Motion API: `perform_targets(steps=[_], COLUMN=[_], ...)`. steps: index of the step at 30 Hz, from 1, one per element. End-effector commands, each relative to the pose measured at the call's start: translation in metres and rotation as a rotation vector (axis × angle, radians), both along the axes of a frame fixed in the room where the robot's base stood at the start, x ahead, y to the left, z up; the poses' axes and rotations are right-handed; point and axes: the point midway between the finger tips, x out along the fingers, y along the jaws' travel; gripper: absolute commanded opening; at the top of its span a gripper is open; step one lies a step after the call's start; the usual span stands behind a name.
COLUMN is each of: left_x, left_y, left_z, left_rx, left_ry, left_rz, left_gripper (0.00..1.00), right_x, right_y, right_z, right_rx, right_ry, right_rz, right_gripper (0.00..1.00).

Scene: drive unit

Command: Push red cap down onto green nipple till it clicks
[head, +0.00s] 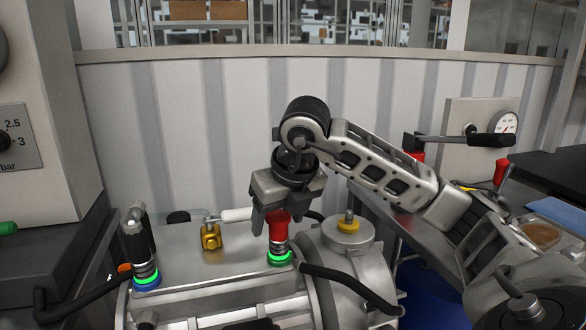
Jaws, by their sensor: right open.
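The red cap (279,228) stands upright at the top of the green-ringed nipple (279,255) on the drive unit (215,283). From this angle I cannot tell how far the cap sits down on it. My right gripper (272,228) points down over the cap, with its fingers around or beside the cap's upper part; its jaws are open. The gripper hides the top of the cap. My left gripper is not in view.
A blue-based nipple (146,275) with a green ring and dark hose stands at left. A brass valve (210,236) with a white-handled lever is left of the cap. A dark hose (345,284) runs right.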

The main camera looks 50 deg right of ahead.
Motion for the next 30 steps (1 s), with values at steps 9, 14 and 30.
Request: perform_targets(steps=[9, 14, 30], left_x=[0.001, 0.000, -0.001], left_y=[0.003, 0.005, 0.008], left_z=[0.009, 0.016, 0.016], left_rx=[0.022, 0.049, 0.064], left_ry=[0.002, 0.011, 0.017], left_rz=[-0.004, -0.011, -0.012], left_gripper=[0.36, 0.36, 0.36], right_x=[-0.030, -0.043, -0.052], right_y=[0.007, 0.009, 0.012], right_z=[0.080, 0.109, 0.125], right_rx=[-0.002, -0.003, 0.000], right_ry=[-0.005, 0.000, 0.004], right_rz=[0.000, -0.001, 0.000], right_gripper=[0.65, 0.65, 0.65])
